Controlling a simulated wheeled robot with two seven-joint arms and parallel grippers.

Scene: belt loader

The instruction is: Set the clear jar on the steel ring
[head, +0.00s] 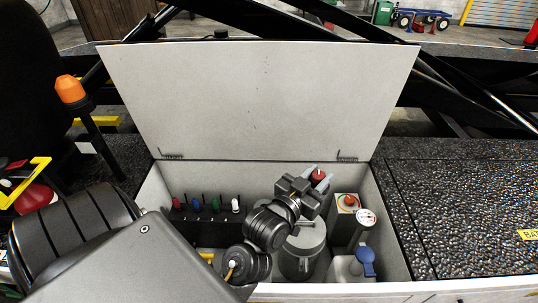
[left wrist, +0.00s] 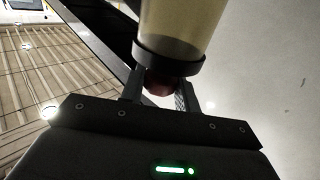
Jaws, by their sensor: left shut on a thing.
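My left gripper (head: 318,178) is over the open box, tilted up and to the right. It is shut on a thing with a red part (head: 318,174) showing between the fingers. The left wrist view shows the gripper (left wrist: 160,92) close up. Above its fingers is a clear jar (left wrist: 183,25) with a yellowish tint, a dark collar (left wrist: 168,60) and a red end between the fingers. The jar's clear body cannot be made out in the head view. I cannot pick out the steel ring. My right gripper is not in view.
The box's raised lid (head: 260,100) stands behind the gripper. Inside are a grey can (head: 303,250), a red knob (head: 349,200), a round gauge (head: 367,217), a blue-capped container (head: 365,258) and several coloured pegs (head: 214,205). A dark textured deck (head: 455,215) lies to the right.

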